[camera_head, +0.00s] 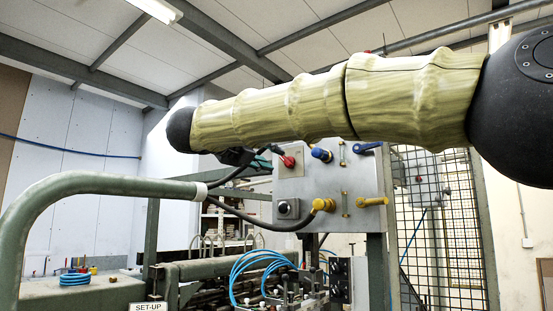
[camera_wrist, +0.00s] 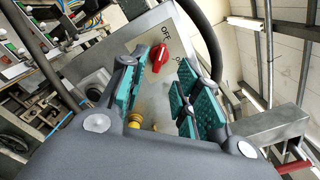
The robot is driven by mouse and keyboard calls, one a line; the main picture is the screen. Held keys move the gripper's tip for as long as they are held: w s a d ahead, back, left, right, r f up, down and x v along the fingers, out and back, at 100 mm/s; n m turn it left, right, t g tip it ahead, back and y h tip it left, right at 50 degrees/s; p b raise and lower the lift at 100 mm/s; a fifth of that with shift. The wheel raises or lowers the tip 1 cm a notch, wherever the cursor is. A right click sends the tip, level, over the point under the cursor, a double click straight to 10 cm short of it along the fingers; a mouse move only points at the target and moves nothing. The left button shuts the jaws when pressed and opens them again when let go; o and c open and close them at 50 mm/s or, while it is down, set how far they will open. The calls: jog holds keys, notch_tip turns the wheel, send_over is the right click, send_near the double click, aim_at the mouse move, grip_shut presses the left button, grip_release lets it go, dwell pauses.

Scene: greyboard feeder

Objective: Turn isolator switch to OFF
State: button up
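The isolator switch is a red rotary handle (camera_wrist: 160,58) on a pale plate, with "OFF" printed near its upper end in the wrist view. A second label, partly hidden by a finger, starts with "O" to its right. The handle lies roughly along the line toward "OFF"; its exact setting is unclear. The head view also shows the red handle (camera_head: 288,161) at the upper left of the grey control box (camera_head: 345,190). My gripper (camera_wrist: 168,72) has teal-padded fingers spread apart, with the handle seen between them; contact is not visible. In the head view my gripper (camera_head: 258,160) is left of the handle.
A black knob (camera_head: 288,208), yellow fittings (camera_head: 322,204) and blue connectors (camera_head: 321,154) share the box. A green bent pipe (camera_head: 110,184) and black cables run close to my gripper. A mesh guard (camera_head: 430,220) stands at right.

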jog(key=v, duration=0.6)
jog(key=shift+s+f, duration=0.1)
dwell(0.5)
